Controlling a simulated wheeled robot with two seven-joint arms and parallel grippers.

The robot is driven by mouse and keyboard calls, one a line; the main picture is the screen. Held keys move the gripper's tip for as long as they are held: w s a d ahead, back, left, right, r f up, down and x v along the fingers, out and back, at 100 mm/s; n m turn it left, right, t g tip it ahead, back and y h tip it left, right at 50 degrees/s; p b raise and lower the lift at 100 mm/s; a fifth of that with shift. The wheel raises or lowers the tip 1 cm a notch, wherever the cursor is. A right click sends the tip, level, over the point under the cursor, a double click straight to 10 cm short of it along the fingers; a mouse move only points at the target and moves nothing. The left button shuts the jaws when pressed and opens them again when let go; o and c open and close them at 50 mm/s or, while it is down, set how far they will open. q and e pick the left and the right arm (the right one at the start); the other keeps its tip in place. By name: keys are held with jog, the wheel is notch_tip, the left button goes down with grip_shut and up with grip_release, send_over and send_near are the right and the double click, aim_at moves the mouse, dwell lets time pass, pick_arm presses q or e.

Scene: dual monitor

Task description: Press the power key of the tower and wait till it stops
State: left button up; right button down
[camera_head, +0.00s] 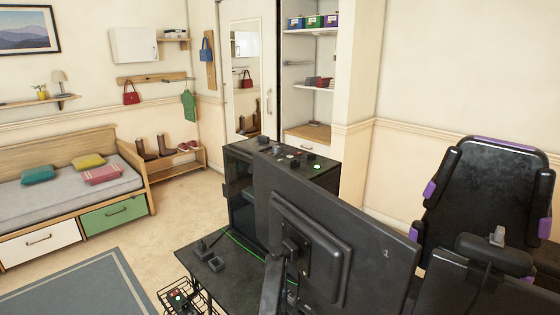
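A black box-shaped unit that looks like the tower (241,190) stands at the middle, behind the desk's back edge. Its top carries several small dark blocks and small red, pale and green spots; one green spot (313,167) sits near the right end. I cannot tell which is the power key. A large black monitor (375,245), seen from behind on its mount, hides the tower's lower right part. Neither of my grippers shows in the head view.
The black desk (235,285) holds small dark blocks and a green strip. A wire basket (168,295) with red and green spots is at the bottom. A black-and-purple chair (485,195) fills the right.

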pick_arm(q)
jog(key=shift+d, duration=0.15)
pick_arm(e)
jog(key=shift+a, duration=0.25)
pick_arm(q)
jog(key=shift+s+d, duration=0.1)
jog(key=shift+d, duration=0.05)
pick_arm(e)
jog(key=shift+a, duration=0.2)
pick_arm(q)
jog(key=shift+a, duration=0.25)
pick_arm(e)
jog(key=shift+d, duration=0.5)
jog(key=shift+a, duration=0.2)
